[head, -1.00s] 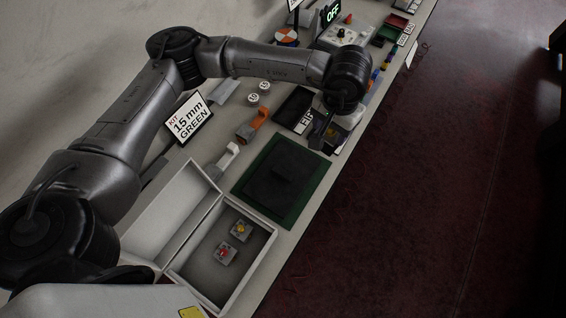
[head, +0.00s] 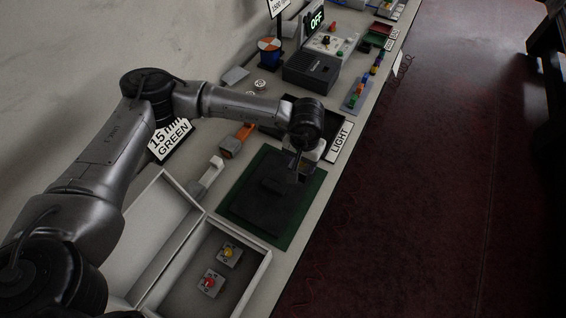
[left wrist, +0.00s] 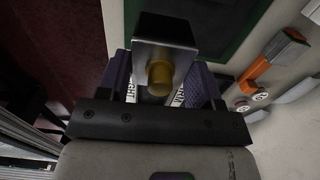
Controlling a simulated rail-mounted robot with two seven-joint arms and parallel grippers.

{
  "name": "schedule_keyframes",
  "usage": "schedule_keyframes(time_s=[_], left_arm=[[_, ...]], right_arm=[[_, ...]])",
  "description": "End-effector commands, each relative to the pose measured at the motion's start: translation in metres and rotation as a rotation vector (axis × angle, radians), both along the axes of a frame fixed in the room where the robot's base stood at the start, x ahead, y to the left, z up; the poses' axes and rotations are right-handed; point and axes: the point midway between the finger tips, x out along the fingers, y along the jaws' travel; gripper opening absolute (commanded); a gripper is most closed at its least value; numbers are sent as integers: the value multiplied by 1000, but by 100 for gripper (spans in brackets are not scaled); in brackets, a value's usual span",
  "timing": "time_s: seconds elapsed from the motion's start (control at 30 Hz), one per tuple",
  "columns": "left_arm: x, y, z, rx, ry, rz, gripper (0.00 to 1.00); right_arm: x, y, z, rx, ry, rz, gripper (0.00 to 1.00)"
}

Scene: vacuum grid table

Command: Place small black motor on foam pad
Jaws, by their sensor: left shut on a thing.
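My left gripper (head: 300,168) is shut on a small dark, boxy motor (left wrist: 165,38) with a grey metallic face. In the left wrist view a brass-coloured cylinder sticks out of the motor, and the fingers stand on either side of it. In the head view the held motor is small and hard to make out. The foam pad (head: 252,207) is a black slab with a raised dark bar, lying on a green board (head: 277,238). The gripper is over the pad's far right corner; I cannot tell how high. My right gripper is not in view.
An open white box (head: 245,287) with two small button blocks stands nearer, left of the pad. An orange-and-grey clamp (head: 235,140), a LIGHT label (head: 341,142), a black box (head: 311,72) and a control panel (head: 335,42) are around and beyond. The table's right edge is close.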

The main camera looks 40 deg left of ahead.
Motion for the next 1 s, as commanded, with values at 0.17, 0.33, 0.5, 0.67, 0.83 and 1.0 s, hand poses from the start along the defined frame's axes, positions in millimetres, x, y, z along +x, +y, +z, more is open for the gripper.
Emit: schedule_keyframes(time_s=[0.17,0.33,0.5,0.67,0.83,1.0], left_arm=[[5,33,-18,1,-3,5,5],[8,55,-31,0,-2,3,5],[10,65,-38,-1,-3,1,5],[10,68,-40,-1,-3,-1,5],[10,68,-51,-1,-2,-2,5],[9,68,-71,0,0,0,5]], right_arm=[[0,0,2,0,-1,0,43],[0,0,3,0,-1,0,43],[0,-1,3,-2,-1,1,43],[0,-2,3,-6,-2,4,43],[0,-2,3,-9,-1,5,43],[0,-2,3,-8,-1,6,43]])
